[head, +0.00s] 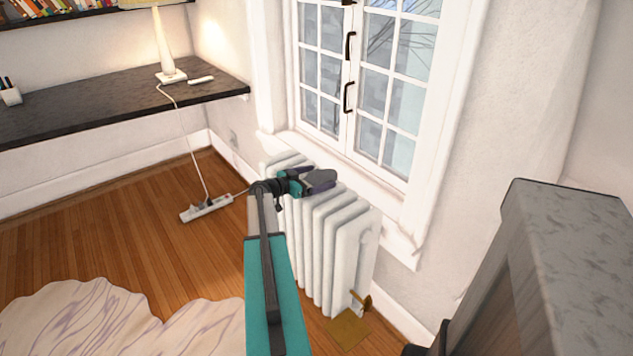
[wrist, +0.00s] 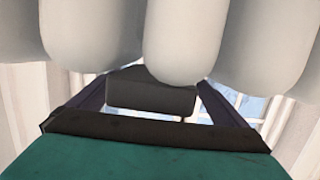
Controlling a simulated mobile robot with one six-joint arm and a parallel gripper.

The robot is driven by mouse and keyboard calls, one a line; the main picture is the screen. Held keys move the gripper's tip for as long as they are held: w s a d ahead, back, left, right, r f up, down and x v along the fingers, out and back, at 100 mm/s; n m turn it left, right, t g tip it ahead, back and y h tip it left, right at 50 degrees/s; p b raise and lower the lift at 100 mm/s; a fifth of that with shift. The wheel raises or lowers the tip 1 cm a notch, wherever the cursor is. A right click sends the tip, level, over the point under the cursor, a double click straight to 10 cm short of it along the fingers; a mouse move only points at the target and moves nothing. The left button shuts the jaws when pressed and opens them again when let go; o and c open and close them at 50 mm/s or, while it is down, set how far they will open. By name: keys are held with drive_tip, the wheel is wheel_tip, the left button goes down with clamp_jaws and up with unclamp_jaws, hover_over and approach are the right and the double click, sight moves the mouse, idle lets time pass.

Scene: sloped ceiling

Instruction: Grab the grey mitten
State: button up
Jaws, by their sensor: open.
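The grey mitten (head: 321,177) is a small dark grey shape on top of the white radiator, below the window. In the wrist view the mitten (wrist: 150,97) is a dark, blocky shape in the middle, partly covered by a pale radiator rib. My gripper (head: 312,179) is at the radiator's top with its jaws open. Its two dark purple fingers (wrist: 155,84) stand to either side of the mitten, and I cannot tell if they touch it.
The white radiator (head: 340,232) stands against the wall under the window (head: 365,85). A dark desk (head: 110,98) with a lamp (head: 165,45) is at the left. A power strip (head: 207,209) and a pale rug (head: 90,325) lie on the wooden floor. A grey-topped block (head: 575,235) is close at right.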

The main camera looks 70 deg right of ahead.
sight(317, 177)
drive_tip(key=shift+c, duration=0.4)
drive_tip(key=c, duration=1)
drive_tip(key=shift+c, duration=0.3)
drive_tip(key=shift+r, duration=0.8)
wheel_tip(317, 177, up, 2)
drive_tip(key=shift+b, duration=0.35)
drive_tip(key=s+a, duration=0.2)
drive_tip(key=a, duration=0.2)
drive_tip(key=s+a+r+b, duration=0.1)
drive_tip(key=s+a, duration=0.1)
drive_tip(key=a, duration=0.3)
drive_tip(key=s+a+b, duration=0.1)
drive_tip(key=s+a, duration=0.2)
drive_tip(key=a, duration=0.2)
drive_tip(key=shift+a+r, duration=0.2)
